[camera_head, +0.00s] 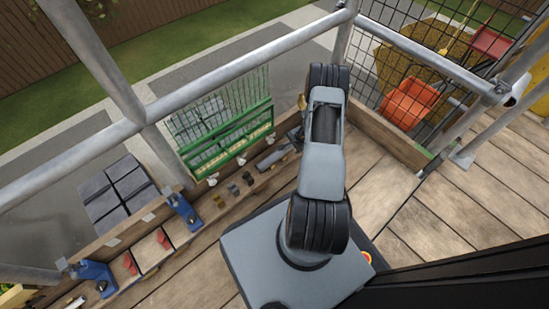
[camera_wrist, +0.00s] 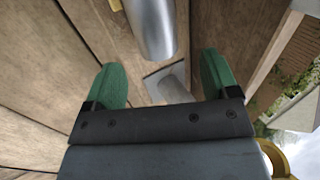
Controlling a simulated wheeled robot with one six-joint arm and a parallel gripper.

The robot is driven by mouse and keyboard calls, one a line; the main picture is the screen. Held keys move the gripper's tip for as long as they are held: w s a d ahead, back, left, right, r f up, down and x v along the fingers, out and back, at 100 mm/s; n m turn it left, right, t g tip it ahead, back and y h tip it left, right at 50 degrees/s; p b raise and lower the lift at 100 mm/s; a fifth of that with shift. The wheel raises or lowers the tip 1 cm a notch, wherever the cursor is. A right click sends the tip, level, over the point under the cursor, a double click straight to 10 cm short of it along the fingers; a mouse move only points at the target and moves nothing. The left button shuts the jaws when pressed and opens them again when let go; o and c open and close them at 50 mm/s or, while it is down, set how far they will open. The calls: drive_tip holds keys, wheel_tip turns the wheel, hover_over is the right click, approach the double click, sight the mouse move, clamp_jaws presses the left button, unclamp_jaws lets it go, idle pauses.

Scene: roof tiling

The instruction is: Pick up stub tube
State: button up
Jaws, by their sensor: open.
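My gripper (camera_wrist: 165,78) shows in the wrist view with two green fingers spread apart and nothing between their tips that I can see held. A grey metal tube (camera_wrist: 152,28) comes in from the top of that view, its rounded end just beyond and between the fingers. I cannot tell which of the two is the stub tube. In the head view my gripper is hidden behind my arm.
Wooden deck boards (camera_head: 480,215) lie around, with scaffold rails (camera_head: 235,70) along the edge. Blue clamps (camera_head: 184,211), a green rack (camera_head: 228,140) and small parts (camera_head: 233,188) line the toe board. An orange chute (camera_head: 410,102) is beyond the mesh.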

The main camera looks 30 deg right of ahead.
sight(291, 146)
drive_tip(key=x, duration=0.1)
drive_tip(key=b+x, duration=0.2)
drive_tip(key=shift+s+f, duration=0.15)
drive_tip(key=shift+f, duration=0.25)
drive_tip(key=shift+x, duration=0.8)
drive_tip(key=shift+r, duration=0.1)
drive_tip(key=shift+c, duration=0.2)
drive_tip(key=c, duration=1.2)
